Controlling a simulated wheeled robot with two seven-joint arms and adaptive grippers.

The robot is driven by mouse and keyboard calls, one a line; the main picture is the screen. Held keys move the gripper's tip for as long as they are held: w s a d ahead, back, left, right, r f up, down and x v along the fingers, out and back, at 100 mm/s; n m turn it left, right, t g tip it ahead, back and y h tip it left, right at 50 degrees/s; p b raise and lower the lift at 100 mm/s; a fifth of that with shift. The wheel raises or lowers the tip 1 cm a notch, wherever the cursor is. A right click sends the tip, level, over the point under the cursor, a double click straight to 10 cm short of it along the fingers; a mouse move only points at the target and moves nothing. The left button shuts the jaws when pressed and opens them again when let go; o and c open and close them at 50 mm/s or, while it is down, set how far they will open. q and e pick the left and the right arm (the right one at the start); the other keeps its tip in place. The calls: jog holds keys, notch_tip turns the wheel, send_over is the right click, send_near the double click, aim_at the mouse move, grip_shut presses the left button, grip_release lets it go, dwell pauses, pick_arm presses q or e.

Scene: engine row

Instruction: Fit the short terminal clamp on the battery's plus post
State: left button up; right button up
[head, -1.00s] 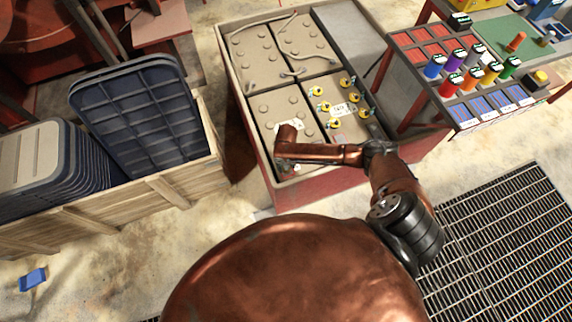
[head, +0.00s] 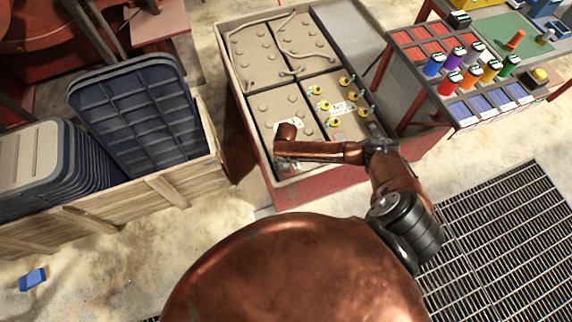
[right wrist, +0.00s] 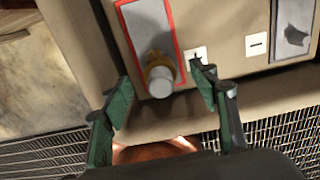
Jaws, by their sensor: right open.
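The battery (head: 286,103) is a beige block at the front left of a group in a red-sided box. In the right wrist view its casing (right wrist: 225,25) shows a plus label (right wrist: 197,55) and a minus label (right wrist: 257,44). Beside the plus label stands a short post-like piece (right wrist: 160,82), with a grey round top and a brass-coloured collar. I cannot tell whether the collar is the clamp. My right gripper (right wrist: 163,87) is open, its green fingers on either side of this piece, without visible contact. In the head view my right arm largely hides this gripper (head: 286,171). My left gripper is out of view.
The box rim (head: 262,172) runs around the batteries. Yellow-capped posts (head: 345,82) stand on the neighbouring battery. A rack of coloured bottles (head: 452,84) is at the right. A wooden crate (head: 150,192) with dark blue lids is at the left. Floor grating (head: 510,235) lies at lower right.

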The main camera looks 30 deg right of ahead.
notch_tip(320, 180, up, 11)
jog(key=shift+r, duration=0.2)
dwell(0.7)
